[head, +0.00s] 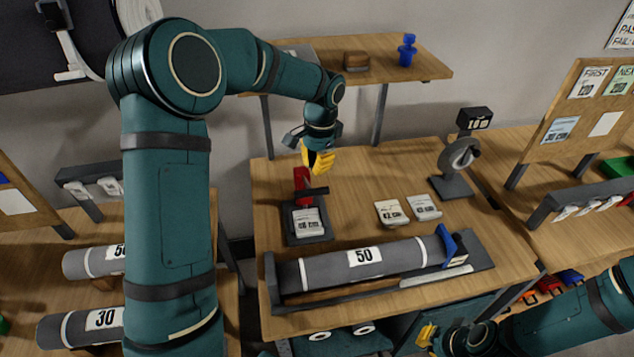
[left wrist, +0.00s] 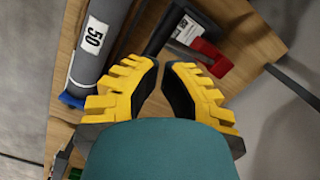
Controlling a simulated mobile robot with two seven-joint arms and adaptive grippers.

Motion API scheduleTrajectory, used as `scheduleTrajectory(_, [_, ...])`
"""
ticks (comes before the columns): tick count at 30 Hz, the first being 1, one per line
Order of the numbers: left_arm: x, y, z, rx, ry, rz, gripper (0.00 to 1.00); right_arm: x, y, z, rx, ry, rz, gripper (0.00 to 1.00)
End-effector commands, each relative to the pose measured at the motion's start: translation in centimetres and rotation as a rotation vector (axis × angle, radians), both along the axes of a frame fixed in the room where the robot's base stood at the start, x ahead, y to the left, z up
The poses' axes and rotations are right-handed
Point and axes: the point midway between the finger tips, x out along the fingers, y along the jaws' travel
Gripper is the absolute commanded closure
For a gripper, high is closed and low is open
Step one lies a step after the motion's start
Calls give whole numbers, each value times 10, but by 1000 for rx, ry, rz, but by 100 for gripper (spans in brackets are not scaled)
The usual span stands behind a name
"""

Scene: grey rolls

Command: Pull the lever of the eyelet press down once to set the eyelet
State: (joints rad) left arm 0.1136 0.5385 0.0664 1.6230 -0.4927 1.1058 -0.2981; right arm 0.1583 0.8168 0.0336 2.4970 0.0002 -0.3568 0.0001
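The eyelet press stands at the left of the middle table. It has a dark base (head: 292,236) with a label card on it, an upright red part (head: 302,178) behind, and a dark bar, apparently the lever (head: 316,191), across the red part. In the left wrist view the red part (left wrist: 211,57) and dark bar (left wrist: 163,30) lie beyond the fingers. My left gripper (head: 318,160) hangs just above and behind the press, with its yellow fingertips (left wrist: 161,67) close together and nothing visible between them. My right gripper (head: 428,336) is low at the front, apart from the press; its opening is unclear.
A grey roll marked 50 (head: 340,265) lies in a cradle along the table front, with a blue clamp (head: 446,244) at its right end. Two cards (head: 392,212) lie behind it. A dark stand with a dial (head: 459,160) is at back right. A wooden shelf (head: 425,66) is behind.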

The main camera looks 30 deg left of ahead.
Motion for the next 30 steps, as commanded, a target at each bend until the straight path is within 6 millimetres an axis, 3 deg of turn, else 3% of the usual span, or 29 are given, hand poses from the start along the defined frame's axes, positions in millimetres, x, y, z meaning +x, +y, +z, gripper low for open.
scheduleTrajectory(16, [0, 0, -7, 0, 0, 0, 100, 0, 0, -6, 0, -1, 0, 100])
scheduleTrajectory(30, [-5, 3, -59, -1, 0, 1, 100, 1, 2, -50, -6, -1, -3, 100])
